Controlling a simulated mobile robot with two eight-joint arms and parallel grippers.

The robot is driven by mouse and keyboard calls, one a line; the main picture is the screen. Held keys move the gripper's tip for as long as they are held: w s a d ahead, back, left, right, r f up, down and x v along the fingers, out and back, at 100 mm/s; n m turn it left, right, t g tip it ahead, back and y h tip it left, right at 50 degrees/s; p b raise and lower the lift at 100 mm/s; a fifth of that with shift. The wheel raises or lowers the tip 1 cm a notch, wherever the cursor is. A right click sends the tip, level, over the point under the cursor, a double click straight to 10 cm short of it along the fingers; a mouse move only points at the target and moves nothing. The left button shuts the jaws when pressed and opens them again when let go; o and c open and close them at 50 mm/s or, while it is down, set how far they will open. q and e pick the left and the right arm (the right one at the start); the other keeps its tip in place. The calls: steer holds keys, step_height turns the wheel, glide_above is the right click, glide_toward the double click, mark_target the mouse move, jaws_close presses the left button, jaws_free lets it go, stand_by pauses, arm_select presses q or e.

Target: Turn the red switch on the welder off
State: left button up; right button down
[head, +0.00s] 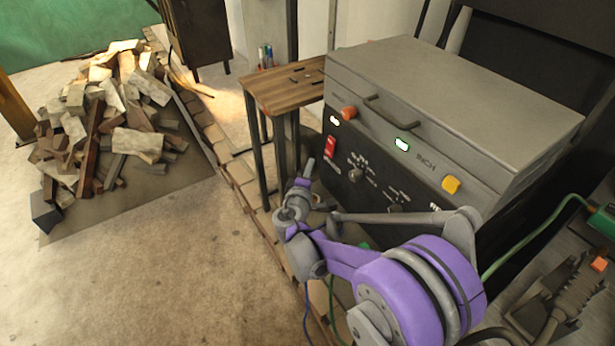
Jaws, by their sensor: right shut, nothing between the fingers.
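The welder (455,105) is a large grey box with a dark front panel, right of centre. Its red switch (330,147) is a small upright rocker near the left end of the front panel, below a lit white indicator. Whether the switch is on or off is too small to tell. My right arm, purple and grey, reaches in from the bottom right. My right gripper (308,168) is shut and empty, pointing upward, just left of and below the red switch in the picture. A gap shows between them. My left gripper is not in view.
A wood pile (110,115) lies further left. Open floor (160,270) is at lower left.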

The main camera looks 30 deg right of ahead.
mark_target(326, 150)
steer(key=w+d, duration=0.1)
steer(key=d, duration=0.1)
steer(key=w+d, duration=0.1)
steer(key=d, duration=0.1)
steer(key=w+d+f+b, duration=0.1)
steer(key=d, duration=0.1)
steer(key=shift+d+f, duration=0.1)
steer(key=shift+d, duration=0.1)
